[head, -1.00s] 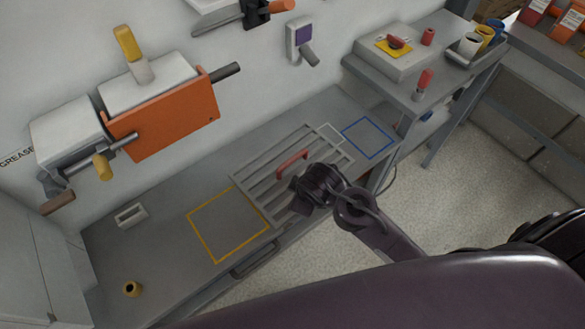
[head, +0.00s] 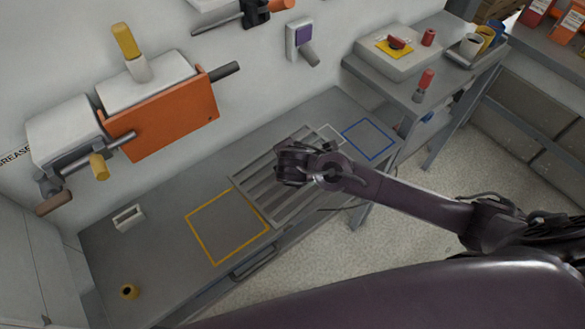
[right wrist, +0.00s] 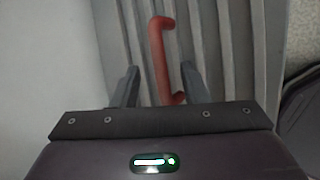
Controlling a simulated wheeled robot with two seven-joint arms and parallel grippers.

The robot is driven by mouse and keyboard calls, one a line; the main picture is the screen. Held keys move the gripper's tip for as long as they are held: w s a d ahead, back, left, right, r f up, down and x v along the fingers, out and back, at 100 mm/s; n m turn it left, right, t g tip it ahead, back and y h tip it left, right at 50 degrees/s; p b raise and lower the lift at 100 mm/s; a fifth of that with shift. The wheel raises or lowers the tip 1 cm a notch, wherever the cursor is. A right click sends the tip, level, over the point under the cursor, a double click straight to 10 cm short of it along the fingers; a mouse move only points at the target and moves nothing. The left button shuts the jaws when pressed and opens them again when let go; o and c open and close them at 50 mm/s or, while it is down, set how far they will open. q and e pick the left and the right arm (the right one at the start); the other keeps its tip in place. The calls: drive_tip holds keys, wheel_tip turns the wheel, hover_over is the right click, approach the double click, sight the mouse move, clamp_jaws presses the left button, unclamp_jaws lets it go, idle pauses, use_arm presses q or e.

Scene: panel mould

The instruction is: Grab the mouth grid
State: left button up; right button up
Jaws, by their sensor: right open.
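The mouth grid (head: 256,190) is a grey slatted panel lying on the grey bench, with the blue outline to its right and the yellow outline to its left. Its red handle (right wrist: 163,60) shows in the right wrist view and is hidden behind my gripper in the head view. My right gripper (head: 284,166) is over the middle of the grid. In the right wrist view its two fingers (right wrist: 158,85) are open, with the near part of the red handle between them. I cannot tell how high the fingertips are above the grid. My left gripper is not in view.
A yellow outlined square (head: 227,226) and a blue outlined square (head: 368,139) on the bench are empty. An orange plate assembly (head: 165,125) juts from the wall above the bench.

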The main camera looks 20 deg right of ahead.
drive_tip(key=shift+w+d+f, duration=0.15)
drive_tip(key=shift+w+f, duration=0.25)
drive_tip(key=shift+f, duration=0.15)
clamp_jaws()
idle(1.0)
